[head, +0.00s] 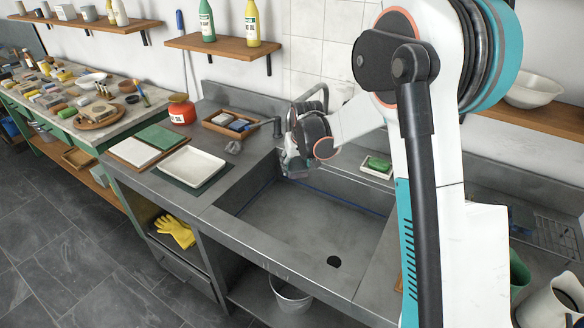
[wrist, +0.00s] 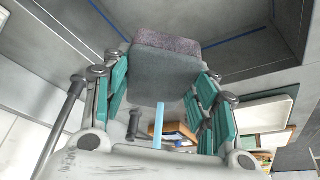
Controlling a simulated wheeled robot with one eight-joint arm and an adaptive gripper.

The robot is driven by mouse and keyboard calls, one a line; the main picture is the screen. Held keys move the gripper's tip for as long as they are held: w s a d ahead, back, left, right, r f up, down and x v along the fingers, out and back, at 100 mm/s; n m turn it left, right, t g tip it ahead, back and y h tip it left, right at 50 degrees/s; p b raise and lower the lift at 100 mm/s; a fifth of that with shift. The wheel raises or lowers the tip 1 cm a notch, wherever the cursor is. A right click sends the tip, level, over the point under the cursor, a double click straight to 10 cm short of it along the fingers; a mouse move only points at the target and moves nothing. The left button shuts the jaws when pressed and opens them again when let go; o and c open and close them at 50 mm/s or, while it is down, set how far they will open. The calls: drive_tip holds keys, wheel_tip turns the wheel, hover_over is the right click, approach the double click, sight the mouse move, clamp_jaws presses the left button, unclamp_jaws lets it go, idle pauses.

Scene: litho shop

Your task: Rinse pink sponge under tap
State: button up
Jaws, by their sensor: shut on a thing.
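My gripper (head: 293,163) is over the back left corner of the grey sink (head: 300,225). In the wrist view my gripper (wrist: 166,75) is shut on a block-shaped sponge (wrist: 165,42) with a dull pinkish-purple layer and a grey-green layer. The sponge sits between the teal-padded fingers, over the basin. The tap (head: 318,90) arches up behind my wrist in the head view, its lower part hidden. A pale blue vertical strip (wrist: 158,125) shows close to the sponge in the wrist view; it looks like water, but I cannot tell whether it touches the sponge.
A white tray (head: 190,166) and green and white slabs lie on the counter left of the sink. A small dish with a green block (head: 377,164) sits at the sink's back right. The drain hole (head: 334,262) shows in the bare basin floor. A bucket (head: 291,293) stands below.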

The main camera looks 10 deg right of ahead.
drive_tip(key=shift+a, duration=0.1)
idle(0.3)
drive_tip(key=shift+s+a, duration=0.15)
drive_tip(key=shift+a, duration=0.3)
drive_tip(key=shift+d, duration=0.15)
drive_tip(key=shift+d, duration=0.45)
drive_tip(key=s+d+b, duration=0.1)
drive_tip(key=s, duration=0.6)
drive_tip(key=shift+s+d, duration=0.3)
idle(0.5)
idle(1.1)
drive_tip(key=s+d+r+p, duration=0.1)
drive_tip(key=s+r+p, duration=0.1)
drive_tip(key=s+r, duration=0.2)
drive_tip(key=shift+s, duration=0.45)
